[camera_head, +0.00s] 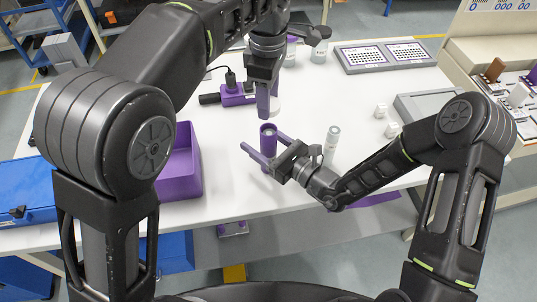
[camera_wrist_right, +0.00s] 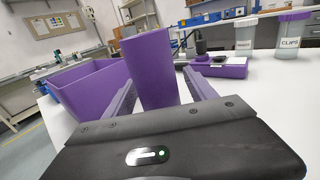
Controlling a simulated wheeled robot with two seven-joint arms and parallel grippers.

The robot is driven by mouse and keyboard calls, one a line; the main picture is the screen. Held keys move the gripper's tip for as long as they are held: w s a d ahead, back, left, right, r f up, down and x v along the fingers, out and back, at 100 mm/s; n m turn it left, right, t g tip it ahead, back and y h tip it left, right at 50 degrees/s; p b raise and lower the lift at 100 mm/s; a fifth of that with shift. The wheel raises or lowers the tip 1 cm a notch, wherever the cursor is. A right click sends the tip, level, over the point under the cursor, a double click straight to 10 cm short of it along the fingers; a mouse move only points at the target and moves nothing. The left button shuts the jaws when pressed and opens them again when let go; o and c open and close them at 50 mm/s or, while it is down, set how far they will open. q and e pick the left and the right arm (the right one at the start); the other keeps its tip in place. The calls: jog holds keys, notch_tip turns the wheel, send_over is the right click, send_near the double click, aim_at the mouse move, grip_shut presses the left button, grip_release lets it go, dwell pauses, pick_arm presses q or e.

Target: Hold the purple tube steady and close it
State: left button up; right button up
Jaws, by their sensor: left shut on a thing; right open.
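The purple tube (camera_head: 267,142) stands upright on the white table, and its open dark top shows in the head view. In the right wrist view the tube (camera_wrist_right: 150,68) rises between the two purple fingers. My right gripper (camera_head: 263,148) is open around the tube, with a gap at the fingers in the wrist view. My left gripper (camera_head: 268,104) points down just above and behind the tube. It is shut on a small whitish round piece (camera_head: 275,107), partly hidden by the fingers, apart from the tube.
A purple bin (camera_head: 187,178) stands left of the tube. A white tube (camera_head: 332,140) stands close on the right. A purple device (camera_head: 236,96) and lidded jars (camera_head: 320,48) are behind. Small white cubes (camera_head: 381,110) and a grey tray (camera_head: 425,105) lie right.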

jog(key=shift+c, duration=0.4)
grip_shut()
dwell(0.4)
